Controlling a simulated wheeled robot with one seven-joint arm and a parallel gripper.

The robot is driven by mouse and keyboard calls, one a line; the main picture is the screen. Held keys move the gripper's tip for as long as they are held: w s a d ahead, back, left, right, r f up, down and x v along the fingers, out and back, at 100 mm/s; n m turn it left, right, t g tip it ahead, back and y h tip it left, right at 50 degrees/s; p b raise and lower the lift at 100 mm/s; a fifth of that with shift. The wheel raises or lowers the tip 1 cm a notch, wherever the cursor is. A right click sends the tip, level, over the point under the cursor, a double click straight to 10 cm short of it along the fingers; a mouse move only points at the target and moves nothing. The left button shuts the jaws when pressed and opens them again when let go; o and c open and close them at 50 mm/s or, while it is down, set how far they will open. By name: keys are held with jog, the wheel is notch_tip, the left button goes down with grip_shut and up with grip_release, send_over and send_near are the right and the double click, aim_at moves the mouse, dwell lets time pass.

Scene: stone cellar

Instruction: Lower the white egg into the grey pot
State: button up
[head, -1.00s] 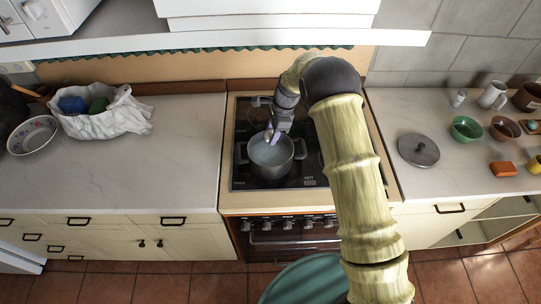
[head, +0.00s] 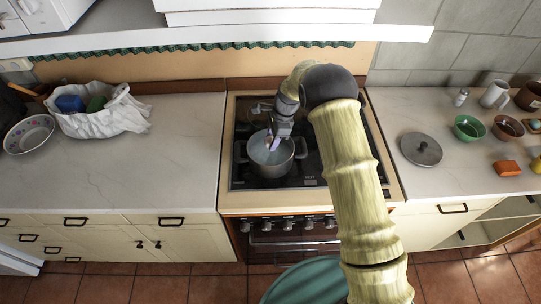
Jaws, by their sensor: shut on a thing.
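The grey pot (head: 271,172) stands on the stove with its lid off and pale, watery content inside. My gripper (head: 271,144) reaches down from behind, with its purple-tinted fingertips over the pot's opening, near the back of the rim. It is shut on the white egg (head: 268,145), which shows only as a small pale shape at the fingertips, mostly hidden by them. I cannot tell whether the egg touches the liquid.
A grey lid (head: 421,149) lies on the right counter near a green bowl (head: 468,128), a brown bowl (head: 508,128) and an orange block (head: 507,168). A white bag (head: 105,118) and a patterned bowl (head: 29,134) sit on the left counter. The left counter's middle is clear.

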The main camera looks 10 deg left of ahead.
aim_at(270, 160)
jog(key=shift+f+b, duration=0.8)
jog(key=shift+f, duration=0.8)
jog(key=shift+f+b, duration=1.65)
jog(key=shift+f, duration=1.1)
dwell(1.8)
jog(key=o, duration=0.8)
jog(key=shift+r, duration=0.1)
jog(key=b+v, duration=0.4)
jog(key=v, duration=1.3)
jog(key=shift+r, duration=0.15)
